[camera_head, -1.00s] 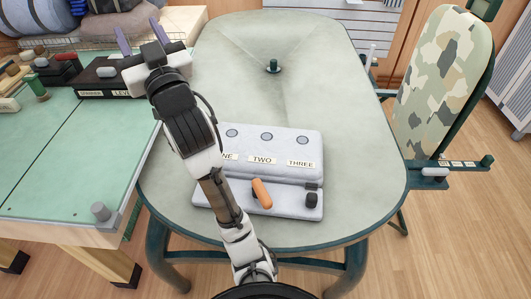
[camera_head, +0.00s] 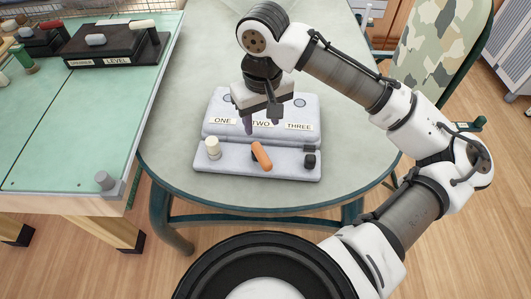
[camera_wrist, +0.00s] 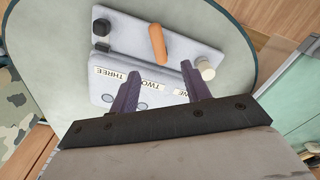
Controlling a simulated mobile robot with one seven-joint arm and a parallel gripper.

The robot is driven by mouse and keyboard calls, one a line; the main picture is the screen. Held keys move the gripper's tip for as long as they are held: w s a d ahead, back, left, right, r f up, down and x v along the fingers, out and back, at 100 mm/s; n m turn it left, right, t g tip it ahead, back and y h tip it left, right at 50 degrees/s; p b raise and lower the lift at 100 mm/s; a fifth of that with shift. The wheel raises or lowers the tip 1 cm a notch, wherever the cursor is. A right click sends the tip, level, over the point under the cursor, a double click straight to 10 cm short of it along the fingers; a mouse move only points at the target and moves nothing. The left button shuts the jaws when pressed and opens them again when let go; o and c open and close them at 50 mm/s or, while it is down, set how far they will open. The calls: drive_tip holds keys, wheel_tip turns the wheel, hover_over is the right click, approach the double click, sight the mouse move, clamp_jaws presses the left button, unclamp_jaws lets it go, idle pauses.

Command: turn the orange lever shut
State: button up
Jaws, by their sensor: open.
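The orange lever (camera_head: 262,155) sits in the middle of the front ledge of a pale grey panel (camera_head: 190,165). In the head view it slants from upper left to lower right, under the label TWO. It also shows in the wrist view (camera_wrist: 157,42), beyond my fingertips. My gripper (camera_head: 261,121) is open and empty, over the labelled rear part of the panel. In the wrist view its two purple fingers (camera_wrist: 159,72) are spread, with a gap between them and the lever. My gripper partly hides the labels ONE and TWO in the wrist view.
A white knob (camera_head: 212,146) stands left of the lever, and a black knob (camera_head: 310,160) stands right of it. The panel rests on a grey-green oval table (camera_head: 172,130). A green workbench (camera_head: 70,140) with a dark LEVEL box (camera_head: 117,40) is at the left.

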sight(265, 160)
drive_tip(key=f, duration=1.4)
drive_tip(key=shift+s+d+p, duration=0.25)
drive_tip(key=shift+d+p, duration=0.05)
drive_tip(key=shift+p, duration=0.05)
clamp_jaws()
